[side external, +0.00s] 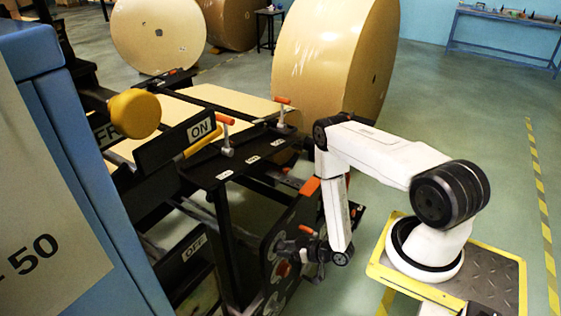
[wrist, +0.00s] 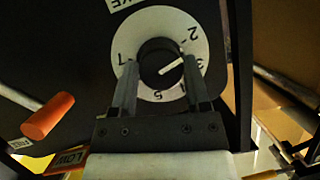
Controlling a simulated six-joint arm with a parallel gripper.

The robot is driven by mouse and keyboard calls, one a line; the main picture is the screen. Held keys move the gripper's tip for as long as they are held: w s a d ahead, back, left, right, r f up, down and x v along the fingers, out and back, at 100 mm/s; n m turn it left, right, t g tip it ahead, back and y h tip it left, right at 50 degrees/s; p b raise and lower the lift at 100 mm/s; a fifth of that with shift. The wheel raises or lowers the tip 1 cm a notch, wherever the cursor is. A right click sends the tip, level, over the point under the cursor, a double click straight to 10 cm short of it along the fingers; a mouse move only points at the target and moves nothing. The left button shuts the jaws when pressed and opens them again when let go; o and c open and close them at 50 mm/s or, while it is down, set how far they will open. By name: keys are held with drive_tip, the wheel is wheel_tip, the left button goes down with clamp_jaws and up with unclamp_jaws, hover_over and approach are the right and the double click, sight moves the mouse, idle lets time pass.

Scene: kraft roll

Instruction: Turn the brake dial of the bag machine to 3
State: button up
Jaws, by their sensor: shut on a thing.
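The brake dial's black knob (wrist: 160,62) sits on a white numbered disc (wrist: 148,18) in the wrist view. Its white pointer line slants up and right, toward the stretch around 2 and 3; I cannot tell the exact mark. The 7 is at left and the 5 at the bottom. My gripper (wrist: 159,64) is shut on the knob, one finger on each side. In the side view my gripper (side external: 298,246) reaches the dark front panel of the bag machine (side external: 270,262); the dial is mostly hidden there.
An orange-tipped lever (wrist: 48,117) and a LOW label (wrist: 70,158) are left of my gripper in the wrist view. A red knob (side external: 284,269) is close below my gripper. A large kraft roll (side external: 325,60) stands behind.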

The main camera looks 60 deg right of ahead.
drive_tip(key=m+y, duration=0.1)
drive_tip(key=m, duration=0.1)
drive_tip(key=shift+d+m+y, duration=0.1)
drive_tip(key=shift+m+y, duration=0.2)
drive_tip(key=shift+y, duration=0.1)
drive_tip(key=shift+f+m+t+y, duration=0.15)
drive_tip(key=shift+m+t+y, duration=0.45)
drive_tip(key=shift+m, duration=0.6)
drive_tip(key=o, duration=1.3)
drive_tip(key=shift+s+d, duration=0.1)
drive_tip(key=shift+v, duration=3.8)
